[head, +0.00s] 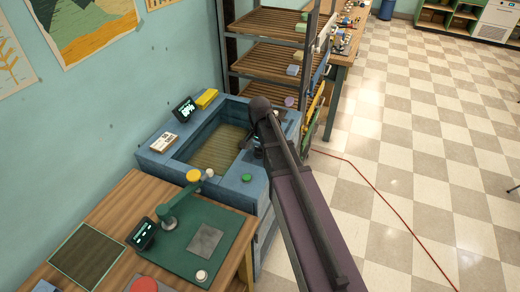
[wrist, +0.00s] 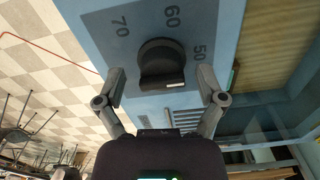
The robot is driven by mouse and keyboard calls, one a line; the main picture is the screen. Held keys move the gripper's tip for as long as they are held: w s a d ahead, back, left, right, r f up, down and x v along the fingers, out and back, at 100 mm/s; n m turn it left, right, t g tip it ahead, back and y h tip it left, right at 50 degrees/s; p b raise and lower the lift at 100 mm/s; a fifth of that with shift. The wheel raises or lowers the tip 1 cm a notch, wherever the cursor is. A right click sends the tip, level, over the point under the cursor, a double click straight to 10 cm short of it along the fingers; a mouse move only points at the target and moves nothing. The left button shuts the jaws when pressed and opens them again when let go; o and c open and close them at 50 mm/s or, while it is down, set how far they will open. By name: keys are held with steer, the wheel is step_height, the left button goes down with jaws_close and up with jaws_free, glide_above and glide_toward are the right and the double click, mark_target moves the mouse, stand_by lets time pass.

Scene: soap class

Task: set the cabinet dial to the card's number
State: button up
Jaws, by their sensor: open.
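The blue cabinet (head: 235,188) stands against the wall in the head view, with a recessed slatted well in its top. In the wrist view its black dial (wrist: 160,58) sits on the blue panel, with the numbers 70, 60 and 50 printed around it. A short white mark shows at the dial's lower right edge, away from those numbers. My gripper (wrist: 162,76) is open, one finger on either side of the dial; contact cannot be told. A small white card (head: 163,142) lies on the cabinet's left rim; its print is too small to read. My arm hides the dial in the head view.
A dark display (head: 185,109) and a yellow block (head: 206,98) are at the cabinet's back rim. A green button (head: 246,178) is on its front rim. A wooden table (head: 120,215) with a green press stands in front. Shelves (head: 275,55) stand behind; floor at right is mostly clear.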

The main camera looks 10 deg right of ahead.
steer(key=shift+w+n, duration=0.1)
steer(key=shift+n, duration=0.4)
